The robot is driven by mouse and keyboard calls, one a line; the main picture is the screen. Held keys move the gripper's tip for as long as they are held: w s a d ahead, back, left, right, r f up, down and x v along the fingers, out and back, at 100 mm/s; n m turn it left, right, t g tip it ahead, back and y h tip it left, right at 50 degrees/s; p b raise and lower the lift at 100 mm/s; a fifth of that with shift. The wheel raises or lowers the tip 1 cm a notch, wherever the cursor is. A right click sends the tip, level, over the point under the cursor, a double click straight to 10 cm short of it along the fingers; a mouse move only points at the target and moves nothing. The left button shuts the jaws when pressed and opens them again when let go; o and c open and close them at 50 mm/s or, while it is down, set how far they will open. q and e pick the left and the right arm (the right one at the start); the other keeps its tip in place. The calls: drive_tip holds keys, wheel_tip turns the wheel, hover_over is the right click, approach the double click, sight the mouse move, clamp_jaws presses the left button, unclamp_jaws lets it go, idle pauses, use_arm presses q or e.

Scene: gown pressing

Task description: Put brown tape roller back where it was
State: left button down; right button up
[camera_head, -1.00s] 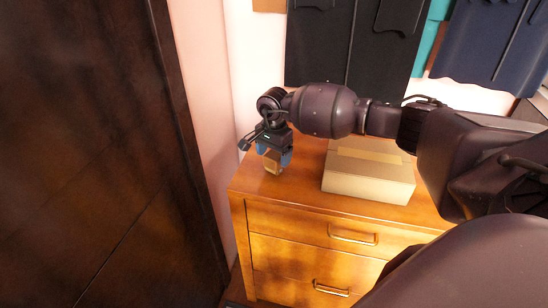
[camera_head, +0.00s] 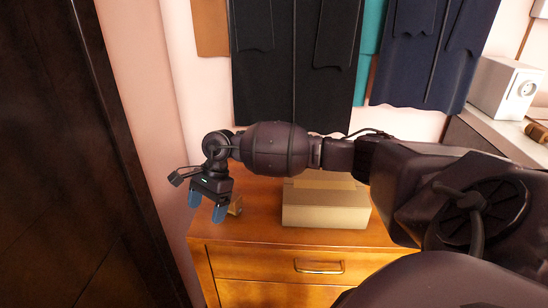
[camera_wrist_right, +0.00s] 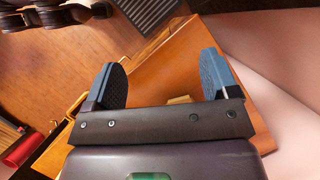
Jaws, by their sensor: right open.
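My left gripper is not in view.
A tan box (camera_head: 325,214) sits on the dresser, right of the roller. Dark garments (camera_head: 290,70) hang behind. A dark door panel (camera_head: 50,160) stands close on the left. A white box-shaped unit (camera_head: 504,88) stands on the counter at right.

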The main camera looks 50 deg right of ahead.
drive_tip(key=s+a+f+m+t+y, duration=0.2)
drive_tip(key=s+a+m+t+y, duration=0.2)
drive_tip(key=a+m+y, duration=0.3)
drive_tip(key=s+a+f+m+t+y, duration=0.25)
drive_tip(key=s+a+m+y, duration=0.25)
drive_tip(key=a+m, duration=0.4)
drive_tip(key=s+d+f+n+t+h, duration=0.2)
drive_tip(key=s+d+f+n+h, duration=0.5)
drive_tip(key=n, duration=0.9)
drive_tip(key=s+d+f+n+t+h, duration=0.3)
drive_tip(key=s+d+f+n+h, duration=0.5)
drive_tip(key=n, duration=0.9)
drive_tip(key=s+f+h, duration=0.1)
drive_tip(key=s+h, duration=0.1)
drive_tip(key=s, duration=0.1)
drive_tip(key=shift+s+d, duration=0.15)
drive_tip(key=shift+d, duration=0.05)
drive_tip(key=shift+f, duration=0.1)
